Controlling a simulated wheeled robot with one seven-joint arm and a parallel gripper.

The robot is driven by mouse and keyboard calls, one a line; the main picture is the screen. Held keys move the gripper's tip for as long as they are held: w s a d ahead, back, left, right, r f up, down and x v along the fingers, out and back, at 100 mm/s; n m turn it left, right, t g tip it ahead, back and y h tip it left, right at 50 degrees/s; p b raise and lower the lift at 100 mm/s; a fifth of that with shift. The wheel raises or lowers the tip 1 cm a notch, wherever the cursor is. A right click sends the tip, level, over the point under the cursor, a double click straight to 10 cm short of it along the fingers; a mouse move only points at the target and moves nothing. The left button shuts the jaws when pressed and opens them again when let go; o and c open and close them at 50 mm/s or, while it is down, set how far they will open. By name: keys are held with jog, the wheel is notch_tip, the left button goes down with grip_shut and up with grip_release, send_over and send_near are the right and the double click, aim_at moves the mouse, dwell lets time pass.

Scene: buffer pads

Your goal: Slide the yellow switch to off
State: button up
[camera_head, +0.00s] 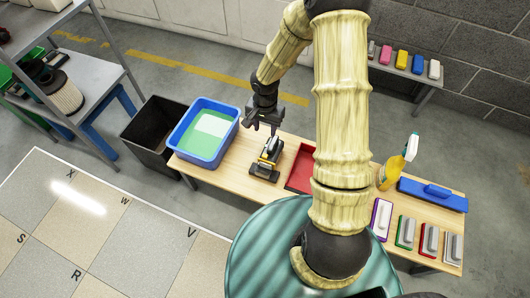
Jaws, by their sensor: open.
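A small black and grey device with yellow parts (267,164) stands on the wooden table, right of the blue bin. The yellow switch itself is too small to make out, and I cannot tell its position. My gripper (263,128) is open and empty, with its fingers pointing down. In the picture it is just above the device; I cannot tell how far apart they are. My arm covers part of the table to the right.
A blue bin (184,153) holds green and white contents. A red tray (296,177) lies right of the device, partly hidden. A yellow spray bottle (390,174), a blue pad (432,194) and several coloured pads stand further right. A black bin (141,141) is at the table's left.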

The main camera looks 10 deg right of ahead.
aim_at(265, 155)
notch_tip(265, 155, down, 16)
jog(key=b, duration=0.6)
jog(key=shift+f, duration=0.2)
jog(key=shift+c, duration=0.2)
grip_shut()
